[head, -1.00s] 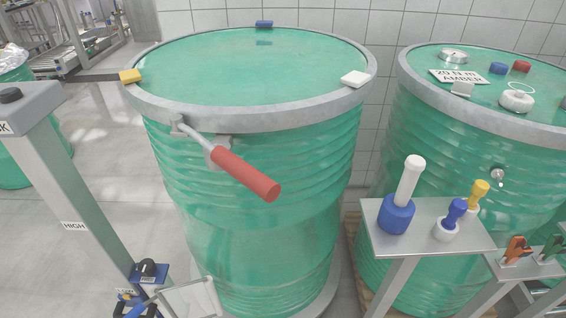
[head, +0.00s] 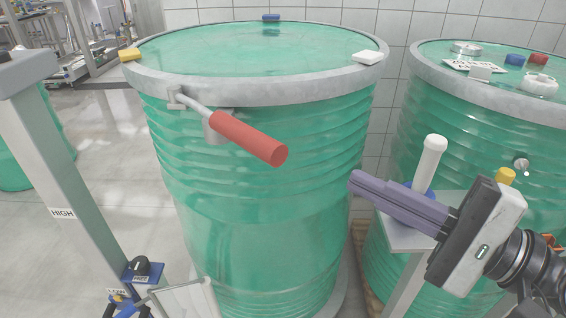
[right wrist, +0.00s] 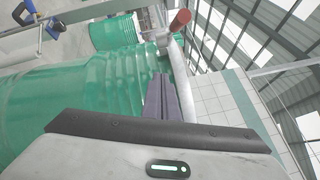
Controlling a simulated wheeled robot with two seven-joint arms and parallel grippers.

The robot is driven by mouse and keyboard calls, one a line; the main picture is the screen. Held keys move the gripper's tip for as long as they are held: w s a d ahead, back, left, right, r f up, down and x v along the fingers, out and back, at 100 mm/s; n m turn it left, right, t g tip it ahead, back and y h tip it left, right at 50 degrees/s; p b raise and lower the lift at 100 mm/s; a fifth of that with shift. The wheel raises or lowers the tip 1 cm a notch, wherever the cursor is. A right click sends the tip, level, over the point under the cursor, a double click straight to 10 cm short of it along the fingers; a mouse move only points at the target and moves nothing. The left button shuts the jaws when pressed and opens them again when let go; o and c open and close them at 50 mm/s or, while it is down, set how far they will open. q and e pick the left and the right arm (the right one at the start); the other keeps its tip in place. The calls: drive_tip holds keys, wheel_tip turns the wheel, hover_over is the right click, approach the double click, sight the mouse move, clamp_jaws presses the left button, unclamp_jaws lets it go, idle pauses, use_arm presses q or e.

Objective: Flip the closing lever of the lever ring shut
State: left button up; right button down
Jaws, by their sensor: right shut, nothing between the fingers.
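The closing lever with its red grip (head: 248,138) sticks out from the lever ring (head: 255,92) at the front of the green drum (head: 265,200). The lever slants down to the right, its grip standing away from the drum wall. My right gripper (head: 355,182) is shut and empty, to the right of the grip and a little lower, apart from it. In the right wrist view the shut fingers (right wrist: 162,80) point toward the drum, and the red grip (right wrist: 180,20) shows beyond them at the top. My left gripper is not in view.
A second green drum (head: 460,120) stands at the right with caps and a label on its lid. A small stand (head: 400,238) with a white-handled tool (head: 429,160) is behind my right gripper. A grey post (head: 45,150) stands at the left.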

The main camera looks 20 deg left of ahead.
sight(283, 148)
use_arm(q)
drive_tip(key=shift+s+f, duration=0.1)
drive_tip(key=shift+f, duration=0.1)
use_arm(e)
drive_tip(key=shift+s+r+m+g+y, duration=0.2)
drive_tip(key=shift+s+r+g, duration=0.1)
drive_tip(key=shift+r, duration=0.25)
drive_tip(key=shift+s+r+m+g+y, duration=0.1)
drive_tip(key=shift+s+r+m+g, duration=0.15)
drive_tip(key=shift+r, duration=0.3)
